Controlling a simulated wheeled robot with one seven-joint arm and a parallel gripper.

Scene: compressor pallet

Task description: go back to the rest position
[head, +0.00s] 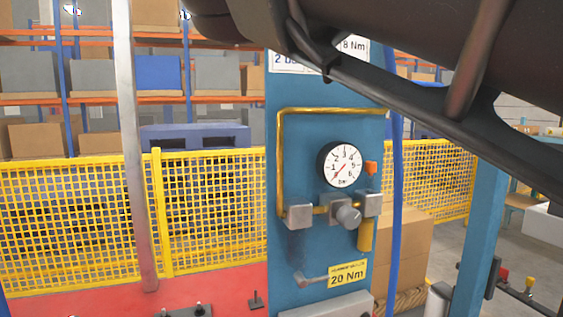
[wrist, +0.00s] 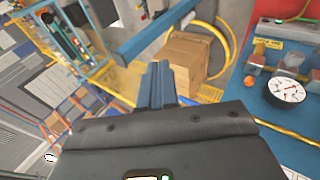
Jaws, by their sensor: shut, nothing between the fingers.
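My gripper (wrist: 158,68) shows in the wrist view, its two grey-blue fingers together beyond the wide black gripper body. It is shut, and nothing shows between the fingers. It is in the air, apart from the blue panel (head: 315,245), which also shows at the right of the wrist view (wrist: 296,118). In the head view my dark arm crosses the top right, and my gripper is out of sight. The arm hides part of the panel's top labels.
The panel carries a round gauge (head: 343,165), a brass pipe (head: 279,150) and grey valves (head: 340,210). A blue post (head: 480,235) stands to its right. Cardboard boxes (head: 402,245) sit behind it. A yellow mesh fence (head: 70,220) runs behind the red floor (head: 95,300).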

